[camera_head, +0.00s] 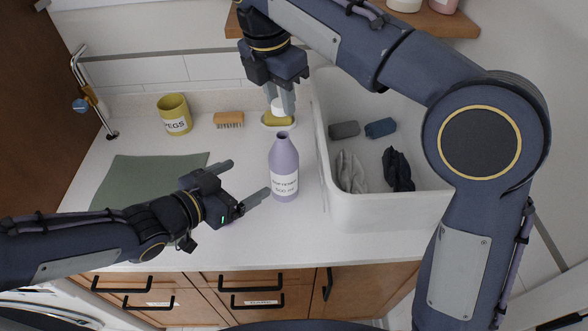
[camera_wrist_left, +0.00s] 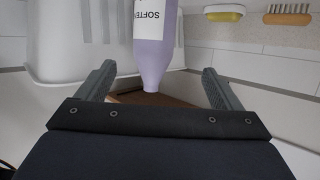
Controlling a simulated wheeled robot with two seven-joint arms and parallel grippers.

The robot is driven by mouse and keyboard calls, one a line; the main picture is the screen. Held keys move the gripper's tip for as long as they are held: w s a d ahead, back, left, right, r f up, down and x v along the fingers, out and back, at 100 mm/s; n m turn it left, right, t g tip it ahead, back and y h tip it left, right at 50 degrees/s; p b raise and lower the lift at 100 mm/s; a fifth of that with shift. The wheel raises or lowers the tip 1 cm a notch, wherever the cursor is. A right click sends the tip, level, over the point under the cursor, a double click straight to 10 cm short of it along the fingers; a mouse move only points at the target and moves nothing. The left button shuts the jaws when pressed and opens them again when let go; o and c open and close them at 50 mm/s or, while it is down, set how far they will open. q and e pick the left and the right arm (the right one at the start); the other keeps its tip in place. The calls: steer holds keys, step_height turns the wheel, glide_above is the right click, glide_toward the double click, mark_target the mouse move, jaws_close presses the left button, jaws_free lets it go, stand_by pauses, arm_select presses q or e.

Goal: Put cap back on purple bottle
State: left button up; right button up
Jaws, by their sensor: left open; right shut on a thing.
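The purple bottle (camera_head: 283,160) stands upright on the white counter, its neck bare on top. It also shows upside down in the left wrist view (camera_wrist_left: 153,68), between the open fingers but beyond their tips. My left gripper (camera_head: 245,180) is open and empty, just left of the bottle, its fingers pointing towards it. It also shows in the left wrist view (camera_wrist_left: 157,85). My right gripper (camera_head: 284,107) points down above the bottle's neck and is shut on a small white cap (camera_head: 278,104), which is partly hidden by the fingers. A gap shows between cap and neck.
A yellow soap in a dish (camera_head: 277,120), a brush (camera_head: 229,119) and a yellow pegs cup (camera_head: 174,114) stand behind. A green cloth (camera_head: 145,178) lies at left. The white basin (camera_head: 385,212) at right holds dark and grey items. A tap (camera_head: 92,97) stands at far left.

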steer(key=shift+w+r, duration=0.15)
steer(key=shift+w, duration=0.05)
arm_select(q)
steer(key=shift+s+d+h, duration=0.1)
steer(key=shift+d+h, duration=0.2)
steer(key=shift+d, duration=0.05)
steer(key=x, duration=1.2)
steer(key=shift+c, duration=0.2)
steer(key=c, duration=1.4)
arm_select(e)
glide_above(283, 134)
steer(key=shift+s+a+f, duration=0.1)
steer(key=shift+f, duration=1.15)
steer(key=shift+s+a+f, duration=0.1)
steer(key=shift+f, duration=1.15)
steer(key=shift+f, duration=0.9)
